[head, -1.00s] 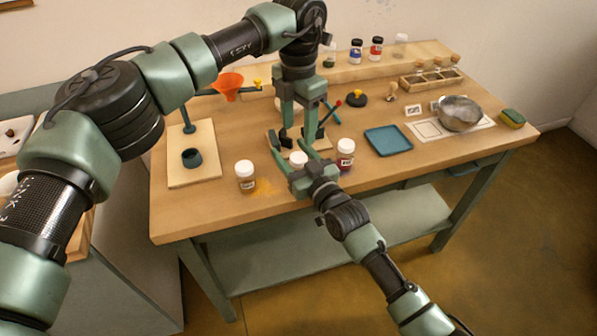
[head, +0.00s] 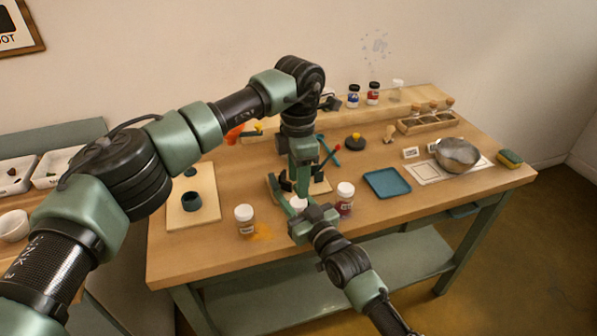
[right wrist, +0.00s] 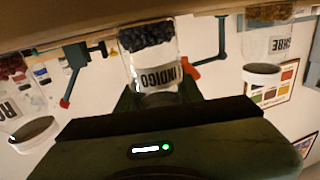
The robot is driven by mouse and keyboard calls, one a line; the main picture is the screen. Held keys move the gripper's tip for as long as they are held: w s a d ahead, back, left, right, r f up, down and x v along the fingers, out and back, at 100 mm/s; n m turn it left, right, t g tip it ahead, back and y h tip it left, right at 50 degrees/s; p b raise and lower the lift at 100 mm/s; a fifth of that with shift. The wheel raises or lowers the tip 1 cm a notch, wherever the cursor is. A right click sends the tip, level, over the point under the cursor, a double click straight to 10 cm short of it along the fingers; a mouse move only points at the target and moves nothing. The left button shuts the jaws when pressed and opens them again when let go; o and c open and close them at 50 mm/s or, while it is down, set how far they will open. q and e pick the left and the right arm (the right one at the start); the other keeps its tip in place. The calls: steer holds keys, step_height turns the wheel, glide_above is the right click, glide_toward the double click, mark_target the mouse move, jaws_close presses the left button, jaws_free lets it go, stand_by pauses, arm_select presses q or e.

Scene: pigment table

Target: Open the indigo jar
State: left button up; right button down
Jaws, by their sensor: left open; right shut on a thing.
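The indigo jar (right wrist: 151,62) shows upside down in the right wrist view, with dark blue grains and a readable INDIGO label. In the head view only part of its white lid (head: 298,203) shows between the grippers. My right gripper (head: 295,198) is shut on the jar, with its fingers around it near the front of the table. My left gripper (head: 301,182) points down just above the lid, open. Its fingertips are partly hidden, and I cannot tell whether they touch the lid.
A white-lidded jar (head: 244,220) stands left of the indigo jar beside spilled ochre powder (head: 262,232). A dark red jar (head: 345,198) stands close on the right. A blue tray (head: 387,183) and a metal bowl (head: 457,154) lie farther right. A board (head: 192,218) lies left.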

mark_target(298, 201)
arm_select(q)
step_height(298, 201, down, 6)
steer(key=shift+r, duration=0.1)
jaws_close()
steer(key=shift+r+n, duration=0.1)
steer(key=shift+n, duration=1.6)
steer(key=shift+o, duration=1.4)
jaws_free()
